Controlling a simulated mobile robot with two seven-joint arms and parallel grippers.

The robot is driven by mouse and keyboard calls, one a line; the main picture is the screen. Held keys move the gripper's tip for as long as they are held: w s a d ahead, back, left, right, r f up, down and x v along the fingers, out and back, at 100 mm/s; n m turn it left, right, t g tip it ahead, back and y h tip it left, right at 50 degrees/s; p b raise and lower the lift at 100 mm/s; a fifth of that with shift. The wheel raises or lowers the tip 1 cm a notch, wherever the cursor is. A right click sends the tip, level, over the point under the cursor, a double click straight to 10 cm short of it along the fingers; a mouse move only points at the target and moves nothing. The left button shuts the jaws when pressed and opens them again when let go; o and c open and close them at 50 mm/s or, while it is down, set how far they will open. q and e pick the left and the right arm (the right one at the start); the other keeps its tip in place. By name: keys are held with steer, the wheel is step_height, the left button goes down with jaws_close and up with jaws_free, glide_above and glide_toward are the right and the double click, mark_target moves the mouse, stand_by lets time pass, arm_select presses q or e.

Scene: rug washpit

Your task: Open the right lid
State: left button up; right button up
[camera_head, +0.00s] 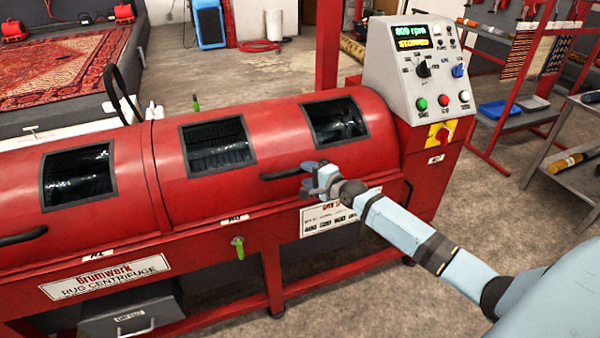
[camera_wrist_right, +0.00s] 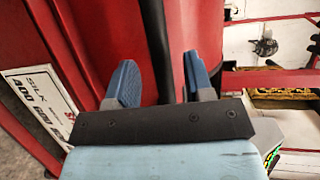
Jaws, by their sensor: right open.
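The red rug centrifuge fills the left and middle of the head view. Its right lid (camera_head: 275,150) is the curved red cover with two dark windows, and it is down. A black bar handle (camera_head: 284,174) sits on the lid's front. My right gripper (camera_head: 310,177) is at the handle's right end with open blue fingers. In the right wrist view, the black handle (camera_wrist_right: 157,40) runs between the spread fingers of my right gripper (camera_wrist_right: 160,80). I cannot tell if the fingers touch it. My left gripper is not in view.
A control panel (camera_head: 418,65) with buttons stands at the machine's right end. A green-handled valve (camera_head: 239,247) is on the front below the lid. The left lid (camera_head: 75,180) adjoins on the left, also down. A metal cart (camera_head: 575,150) stands at right; the floor between is clear.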

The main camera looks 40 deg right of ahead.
mark_target(303, 171)
steer(key=shift+x, duration=1.9)
steer(key=shift+c, duration=0.5)
jaws_close()
